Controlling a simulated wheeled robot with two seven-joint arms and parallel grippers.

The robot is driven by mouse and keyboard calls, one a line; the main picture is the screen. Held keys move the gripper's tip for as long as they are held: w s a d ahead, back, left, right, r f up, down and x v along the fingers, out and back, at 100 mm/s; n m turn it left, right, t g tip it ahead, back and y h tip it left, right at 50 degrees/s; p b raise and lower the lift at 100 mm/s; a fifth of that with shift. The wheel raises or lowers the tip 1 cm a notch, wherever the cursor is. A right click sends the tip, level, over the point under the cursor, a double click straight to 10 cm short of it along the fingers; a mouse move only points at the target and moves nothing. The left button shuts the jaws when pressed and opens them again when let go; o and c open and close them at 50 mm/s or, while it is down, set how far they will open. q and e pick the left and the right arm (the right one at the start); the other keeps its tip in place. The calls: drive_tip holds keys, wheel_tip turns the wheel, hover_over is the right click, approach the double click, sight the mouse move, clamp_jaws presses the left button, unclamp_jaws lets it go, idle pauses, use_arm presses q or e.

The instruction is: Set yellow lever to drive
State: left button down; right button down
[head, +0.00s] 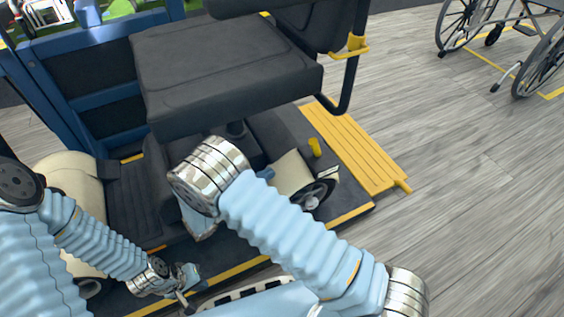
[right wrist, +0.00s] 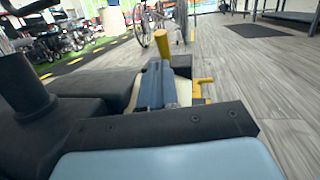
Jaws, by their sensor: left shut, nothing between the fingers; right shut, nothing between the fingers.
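The yellow lever (head: 315,147) is a short upright stub above the scooter's right rear wheel (head: 312,194). In the right wrist view the yellow lever (right wrist: 163,52) stands just beyond my right fingers, its lower part hidden behind them. My right gripper (head: 265,173) is mostly hidden behind my own wrist in the head view; a small blue tip shows left of the lever. In the right wrist view my right gripper (right wrist: 154,88) is shut and empty; I cannot tell whether it touches the lever. My left gripper (head: 185,290) is shut and empty, low at the left.
The scooter's black seat (head: 225,70) overhangs the area behind the lever. A yellow slatted platform (head: 352,145) lies right of the wheel. Wheelchairs (head: 500,40) stand at the far right.

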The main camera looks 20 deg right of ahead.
approach(315, 141)
drive_tip(key=x, duration=0.3)
drive_tip(key=f+x, duration=0.1)
drive_tip(key=x, duration=0.1)
drive_tip(key=shift+w+d+r+b, duration=0.1)
drive_tip(key=shift+w+d+b, duration=0.15)
drive_tip(key=shift+w+b, duration=0.2)
drive_tip(key=shift+d+r+y+p, duration=0.15)
drive_tip(key=shift+r+y+p, duration=0.2)
drive_tip(key=shift+p, duration=0.3)
drive_tip(key=d+y+p, duration=0.1)
drive_tip(key=p, duration=0.1)
drive_tip(key=d+r+g+y+p, duration=0.1)
drive_tip(key=y+p, duration=0.1)
drive_tip(key=d+r+m+y+p, duration=0.1)
drive_tip(key=p, duration=0.1)
drive_tip(key=shift+w+d+r+g+y, duration=0.1)
drive_tip(key=shift+w+d+g+y, duration=0.15)
drive_tip(key=shift+g, duration=0.15)
drive_tip(key=shift+d, duration=0.2)
drive_tip(key=shift+w+d, duration=0.15)
drive_tip(key=shift+d, duration=0.75)
drive_tip(key=shift+d+r, duration=0.1)
drive_tip(key=shift+d, duration=0.05)
